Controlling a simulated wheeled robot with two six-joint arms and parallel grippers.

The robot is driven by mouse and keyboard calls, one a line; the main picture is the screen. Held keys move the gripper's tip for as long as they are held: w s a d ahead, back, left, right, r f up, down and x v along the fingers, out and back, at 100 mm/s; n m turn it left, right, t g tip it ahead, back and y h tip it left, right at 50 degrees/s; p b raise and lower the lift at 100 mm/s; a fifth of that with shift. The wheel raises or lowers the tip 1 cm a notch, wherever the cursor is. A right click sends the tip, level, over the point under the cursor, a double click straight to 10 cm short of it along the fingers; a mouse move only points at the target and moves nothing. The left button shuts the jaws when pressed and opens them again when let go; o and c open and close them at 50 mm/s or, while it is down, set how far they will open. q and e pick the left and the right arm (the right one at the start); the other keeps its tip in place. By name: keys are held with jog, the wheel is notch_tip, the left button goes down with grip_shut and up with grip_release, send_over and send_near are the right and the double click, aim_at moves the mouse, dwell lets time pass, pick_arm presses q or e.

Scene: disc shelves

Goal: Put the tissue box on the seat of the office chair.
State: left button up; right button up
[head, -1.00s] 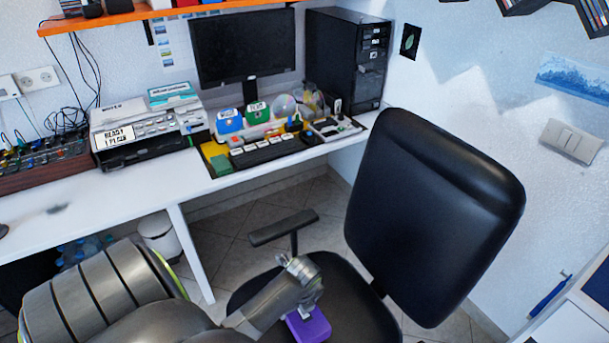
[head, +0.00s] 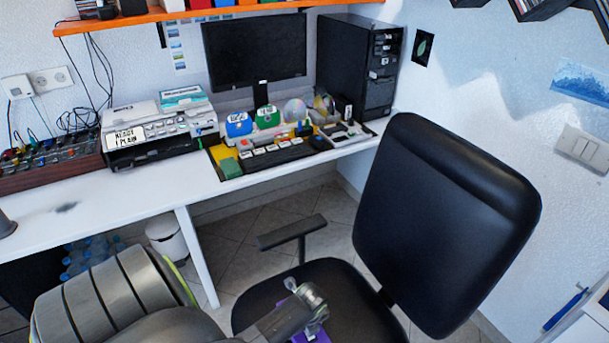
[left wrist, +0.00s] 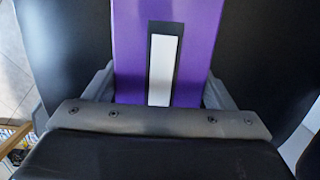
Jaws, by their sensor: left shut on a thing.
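The purple tissue box (left wrist: 130,60), with a white slot in a dark frame, lies between the fingers of my left gripper (left wrist: 157,88) in the left wrist view. A small purple part of the box (head: 322,337) shows at the bottom of the head view, over the black seat (head: 262,300) of the office chair. My left gripper (head: 314,318) is shut on the box. The dark seat surrounds the box in the wrist view. I cannot tell whether the box touches the seat. My right gripper is out of view.
The chair's black backrest (head: 440,220) rises right of the gripper, and an armrest (head: 292,232) stands behind it. The white desk (head: 60,210) runs along the wall with a printer (head: 150,130) and a keyboard. A white bin (head: 168,238) stands under the desk.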

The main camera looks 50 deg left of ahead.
pick_arm(q)
jog(key=o, duration=1.1)
jog(key=shift+c, duration=0.2)
notch_tip(320, 180, up, 12)
jog(key=d+p, duration=0.1)
jog(key=p, duration=0.1)
jog(key=shift+s+d, duration=0.25)
jog(key=shift+d, duration=0.1)
